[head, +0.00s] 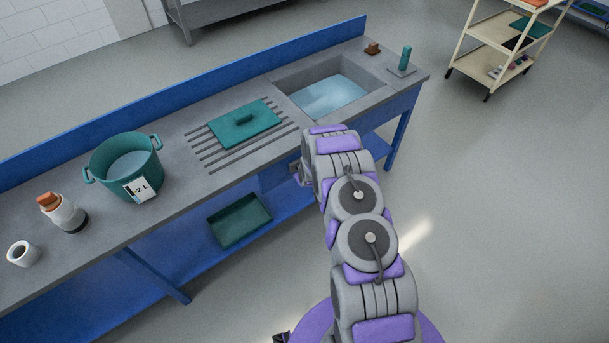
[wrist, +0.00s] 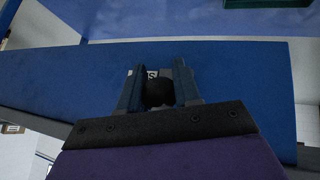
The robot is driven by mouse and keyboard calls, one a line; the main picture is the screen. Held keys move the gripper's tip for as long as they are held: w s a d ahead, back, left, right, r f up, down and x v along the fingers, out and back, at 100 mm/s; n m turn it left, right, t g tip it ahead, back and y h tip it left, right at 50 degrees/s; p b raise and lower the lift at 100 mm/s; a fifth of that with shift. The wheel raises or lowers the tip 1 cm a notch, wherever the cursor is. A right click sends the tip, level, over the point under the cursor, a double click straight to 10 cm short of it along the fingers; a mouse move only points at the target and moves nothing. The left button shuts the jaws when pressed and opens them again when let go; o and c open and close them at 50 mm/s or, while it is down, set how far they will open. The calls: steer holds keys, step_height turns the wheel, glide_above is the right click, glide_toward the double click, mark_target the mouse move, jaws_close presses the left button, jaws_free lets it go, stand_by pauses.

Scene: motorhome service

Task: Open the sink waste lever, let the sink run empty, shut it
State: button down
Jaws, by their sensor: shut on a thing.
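The sink (head: 290,84) is set into the right end of the grey worktop and holds pale blue water (head: 330,95). My arm reaches to the bench's front below the sink. My gripper (wrist: 159,92) is shut on a dark round knob (wrist: 159,94) against the blue front panel, which looks like the waste lever's end. A white label with dark letters shows partly behind it. The rest of the lever is hidden by the fingers, so its position cannot be told. In the head view my arm mostly hides the gripper.
A green pot (head: 125,165), a white bottle (head: 64,214) and a white cup (head: 22,253) stand left. A green tray (head: 240,220) sits on the lower shelf. A cart (head: 500,45) stands back right; the floor right is clear.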

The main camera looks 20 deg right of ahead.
steer(key=shift+w+r+g, duration=0.15)
steer(key=shift+r+g, duration=0.15)
stand_by(0.4)
steer(key=c, duration=0.8)
jaws_free()
steer(key=shift+f, duration=0.1)
steer(key=shift+s+r, duration=0.25)
steer(key=shift+r, duration=0.35)
steer(key=p+v, duration=0.2)
steer(key=v, duration=1.4)
steer(key=shift+a+p, duration=0.2)
steer(key=shift+p, duration=0.1)
